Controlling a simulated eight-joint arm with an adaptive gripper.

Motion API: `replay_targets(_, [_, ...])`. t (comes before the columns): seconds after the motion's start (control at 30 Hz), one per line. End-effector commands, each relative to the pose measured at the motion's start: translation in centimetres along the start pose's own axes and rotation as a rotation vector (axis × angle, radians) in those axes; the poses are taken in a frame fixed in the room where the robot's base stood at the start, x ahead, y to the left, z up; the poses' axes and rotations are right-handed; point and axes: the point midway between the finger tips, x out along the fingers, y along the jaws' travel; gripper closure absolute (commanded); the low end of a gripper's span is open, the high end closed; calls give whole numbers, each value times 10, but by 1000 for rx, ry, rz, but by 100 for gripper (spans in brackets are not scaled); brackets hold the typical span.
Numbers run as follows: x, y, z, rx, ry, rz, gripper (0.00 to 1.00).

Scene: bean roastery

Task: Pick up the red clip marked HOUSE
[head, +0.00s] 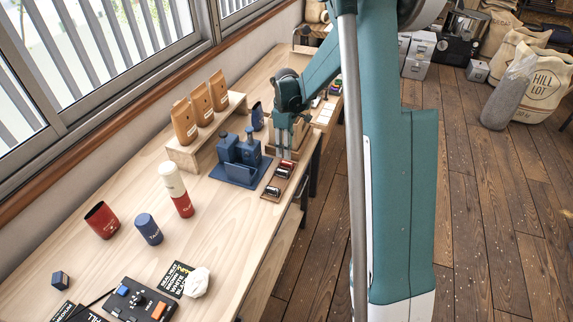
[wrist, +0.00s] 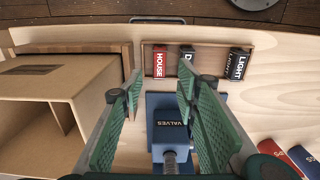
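The red clip marked HOUSE (wrist: 159,63) lies at the left end of a shallow wooden tray (wrist: 212,66) in the wrist view. In the head view the red clip (head: 287,164) shows small at the tray's far end. A dark clip (wrist: 187,60), its lettering partly hidden, lies just right of it, and a black clip marked LIGHT (wrist: 237,65) lies further right. My gripper (wrist: 160,82) is open and empty. Its green fingers point toward the tray, and the HOUSE clip appears beyond the tips, between them. In the head view my gripper (head: 282,155) hangs near the tray's far end.
A blue block marked VALVES (wrist: 171,128) stands between my fingers in the wrist view. An open cardboard box (wrist: 50,80) is close on the left.

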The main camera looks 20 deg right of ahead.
Motion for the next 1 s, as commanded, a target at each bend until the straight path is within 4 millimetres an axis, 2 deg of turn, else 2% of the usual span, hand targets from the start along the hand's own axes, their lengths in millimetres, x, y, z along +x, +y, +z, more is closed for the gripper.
replay_targets(0.33, [3, 0, 0, 1, 0, 0, 68])
replay_targets(0.7, [25, 0, 0, 1, 0, 0, 68])
replay_targets(1.0, [26, 0, 0, 1, 0, 0, 68])
